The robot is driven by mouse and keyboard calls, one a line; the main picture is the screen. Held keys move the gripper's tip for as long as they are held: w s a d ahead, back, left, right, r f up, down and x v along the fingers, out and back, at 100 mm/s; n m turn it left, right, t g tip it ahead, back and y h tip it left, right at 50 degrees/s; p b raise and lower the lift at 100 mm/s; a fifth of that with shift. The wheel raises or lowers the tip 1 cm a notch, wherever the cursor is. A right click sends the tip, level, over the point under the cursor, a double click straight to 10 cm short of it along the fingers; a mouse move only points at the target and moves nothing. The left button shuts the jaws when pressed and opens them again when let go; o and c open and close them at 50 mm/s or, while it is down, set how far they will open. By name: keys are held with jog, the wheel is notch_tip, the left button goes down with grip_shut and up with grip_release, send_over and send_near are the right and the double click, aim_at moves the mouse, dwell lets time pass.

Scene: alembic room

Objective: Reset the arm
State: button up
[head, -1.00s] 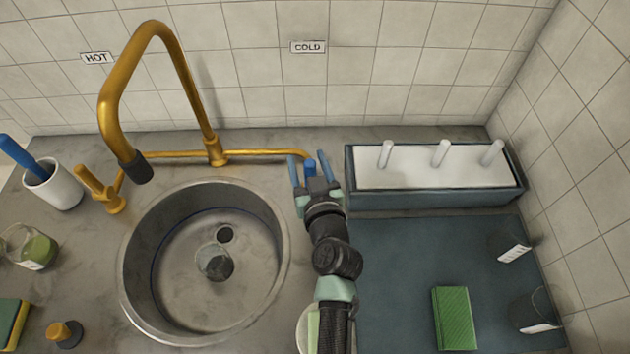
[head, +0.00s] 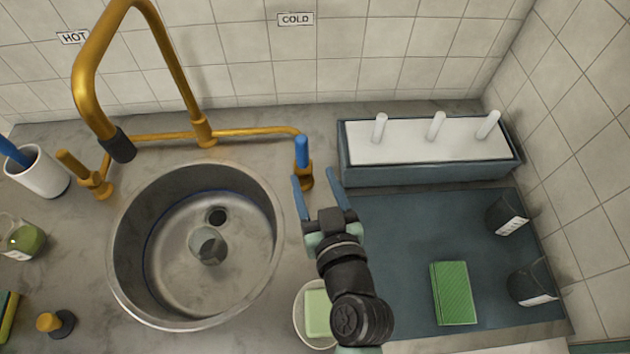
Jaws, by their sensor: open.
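My gripper (head: 318,180) is open and empty, with its two blue fingers spread. It is over the counter between the sink (head: 197,248) and the blue-grey mat (head: 400,265). The cold tap handle (head: 302,152), blue on a brass base, stands upright just beyond the fingertips. I cannot tell whether the left finger touches its base; there seems to be a gap. My arm reaches in from the bottom of the head view.
A brass faucet (head: 178,65) arches at the sink's back left. A dish with green soap (head: 317,312) is partly behind my arm. The mat bears a green sponge (head: 453,292) and dark cups (head: 507,214). A rack with white pegs (head: 430,165) stands behind.

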dwell(0.4)
jog(key=w+a+r+t, duration=0.1)
jog(key=w+r+t, duration=0.2)
jog(key=r, duration=1.1)
jog(key=w+a+r+t, duration=0.1)
jog(key=w+r+t, duration=0.15)
jog(key=r, duration=1.05)
jog(key=s+r+m+t+h, duration=0.1)
jog(key=s+r+t, duration=0.2)
jog(key=r, duration=1)
jog(key=s+r+m+t+h, duration=0.1)
jog(key=s+r+t+h, duration=0.1)
jog(key=s+r, duration=0.5)
notch_tip(320, 180, up, 6)
jog(key=shift+s+f+t, duration=0.1)
jog(key=shift+s+t, duration=0.1)
jog(key=shift+t, duration=0.65)
dwell(1.8)
